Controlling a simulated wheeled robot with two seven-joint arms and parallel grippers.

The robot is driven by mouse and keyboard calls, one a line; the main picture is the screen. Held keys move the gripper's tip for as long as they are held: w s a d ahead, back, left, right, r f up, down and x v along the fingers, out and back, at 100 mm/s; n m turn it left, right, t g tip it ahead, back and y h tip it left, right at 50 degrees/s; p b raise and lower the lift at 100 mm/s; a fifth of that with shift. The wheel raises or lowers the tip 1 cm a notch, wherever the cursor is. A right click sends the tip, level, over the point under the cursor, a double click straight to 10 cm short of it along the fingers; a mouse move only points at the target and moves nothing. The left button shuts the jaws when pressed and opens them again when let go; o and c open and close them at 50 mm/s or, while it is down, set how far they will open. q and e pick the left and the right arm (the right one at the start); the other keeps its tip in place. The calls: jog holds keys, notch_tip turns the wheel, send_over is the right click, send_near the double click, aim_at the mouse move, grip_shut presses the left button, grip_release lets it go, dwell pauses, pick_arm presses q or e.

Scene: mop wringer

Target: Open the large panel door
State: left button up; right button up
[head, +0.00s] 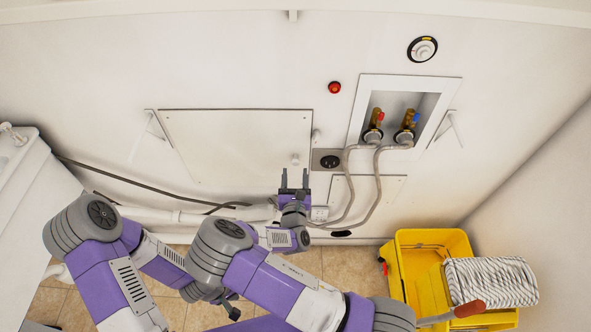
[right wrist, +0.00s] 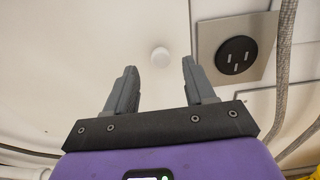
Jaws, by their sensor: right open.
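The large panel door (head: 235,145) is a flat white panel in the wall in the head view, and it looks closed. Its small round white knob (head: 295,159) is near its lower right corner. My right gripper (head: 294,172) is open and empty just below the knob. In the right wrist view, the knob (right wrist: 160,57) appears between and just beyond the tips of the open fingers (right wrist: 159,64). They do not look closed on it. My left arm is bent at lower left; the dark end of it is partly hidden behind my right arm, so its jaws are unclear.
A black outlet (head: 330,161) sits right of the door. Grey hoses (head: 378,190) hang from taps in a recess (head: 447,97). A smaller panel (head: 365,190) is below. A yellow mop bucket (head: 410,262) stands at lower right. A pipe (head: 165,216) runs below the door.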

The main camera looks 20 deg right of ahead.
aim_at(296, 164)
jog(key=shift+b+x, duration=0.3)
jog(key=shift+x, duration=1.35)
jog(key=shift+c, duration=0.3)
grip_shut()
